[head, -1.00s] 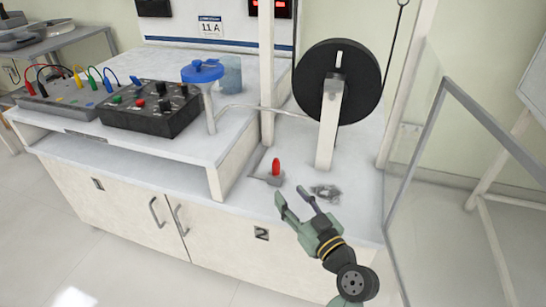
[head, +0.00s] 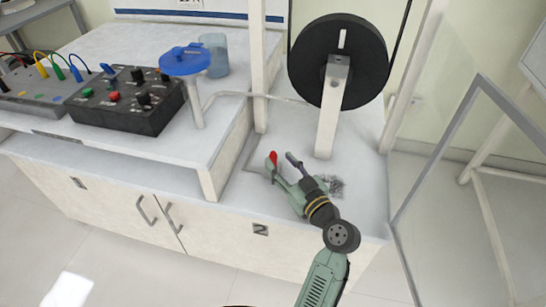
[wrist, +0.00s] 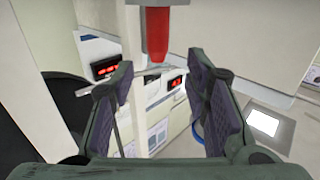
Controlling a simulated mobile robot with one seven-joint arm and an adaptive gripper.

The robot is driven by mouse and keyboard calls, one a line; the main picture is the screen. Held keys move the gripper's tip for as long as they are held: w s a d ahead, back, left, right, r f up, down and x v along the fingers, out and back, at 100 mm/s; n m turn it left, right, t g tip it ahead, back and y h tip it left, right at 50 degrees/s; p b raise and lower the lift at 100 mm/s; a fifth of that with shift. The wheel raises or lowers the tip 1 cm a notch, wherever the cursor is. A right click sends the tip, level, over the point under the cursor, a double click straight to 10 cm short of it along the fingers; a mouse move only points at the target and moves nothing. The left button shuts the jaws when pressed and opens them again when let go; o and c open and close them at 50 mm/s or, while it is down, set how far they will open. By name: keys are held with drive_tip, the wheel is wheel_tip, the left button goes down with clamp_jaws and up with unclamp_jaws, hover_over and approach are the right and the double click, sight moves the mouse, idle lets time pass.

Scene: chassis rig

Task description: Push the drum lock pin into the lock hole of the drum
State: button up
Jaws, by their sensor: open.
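The black drum (head: 312,62) stands upright behind a white post (head: 330,118) at the back of the bench. A pale slot shows in its face above the post top; I cannot tell whether it is the lock hole. A small red upright piece (head: 273,158), probably the drum lock pin, is on the bench left of the post. My gripper (head: 280,158) is open beside it, one finger overlapping its lower part. In the wrist view the red piece (wrist: 156,30) shows at the top, between and beyond the open fingers (wrist: 158,75), with nothing held.
A blue-topped stand (head: 186,62) and a black control box (head: 125,100) are on the raised bench at left. A clear framed panel (head: 455,150) stands at right.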

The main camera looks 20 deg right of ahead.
sight(274, 153)
drive_tip(key=w, duration=0.1)
drive_tip(key=w+p, duration=0.1)
drive_tip(key=w, duration=0.1)
drive_tip(key=w+p, duration=0.1)
drive_tip(key=shift+w+a+r, duration=0.1)
drive_tip(key=shift+w+a, duration=0.2)
drive_tip(key=shift+w, duration=0.25)
drive_tip(key=shift+c, duration=0.4)
clamp_jaws()
